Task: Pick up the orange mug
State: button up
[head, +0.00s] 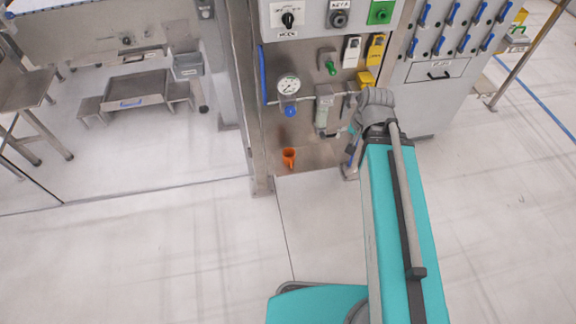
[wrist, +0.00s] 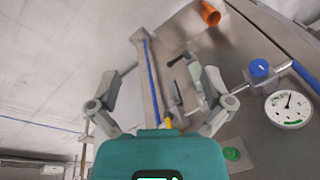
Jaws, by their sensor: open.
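The orange mug (head: 288,157) stands on a bare metal shelf (head: 315,157) below the gauge panel, near the shelf's front left part. In the wrist view the mug (wrist: 210,14) shows at the top edge, right of centre and partly cut off by the frame. My gripper (wrist: 158,80) is open, its two fingers spread wide with nothing held between them. The mug is apart from it, beyond the right finger. In the head view my gripper is mostly hidden behind my arm, to the right of the mug.
A pressure gauge (head: 289,85) with a blue fitting and a grey filter (head: 323,110) hang on the panel above the shelf. A metal post (head: 247,95) stands left of the mug. The floor (head: 150,250) in front is clear. A blue-handled cabinet (head: 440,70) stands at right.

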jog(key=w+a+f+m+t+y+b, duration=0.1)
jog(key=w+a+f+m+b, duration=0.2)
jog(key=f+b, duration=0.35)
jog(key=w+a+f+m+t+y+b, duration=0.2)
jog(key=f+m+b, duration=0.2)
jog(key=f+b, duration=0.3)
jog(key=w+a+f+m+t+y+b, duration=0.1)
jog(key=w+a+f+m+b, duration=0.15)
jog(key=f+m+b, duration=0.4)
jog(key=m+t+y+b, duration=0.2)
jog(key=m+t+b, duration=0.3)
jog(key=m+b, duration=1.3)
send_near(290, 160)
jog(key=d+r+n+b, duration=0.2)
jog(key=n+b, duration=0.4)
jog(key=shift+w+a+f+t, duration=0.2)
jog(key=shift+w+a+t, duration=0.05)
jog(key=shift+t, duration=0.05)
jog(key=shift+b+x, duration=1.7)
jog(key=shift+x, duration=2.6)
jog(key=shift+r, duration=0.1)
jog(key=shift+a, duration=0.1)
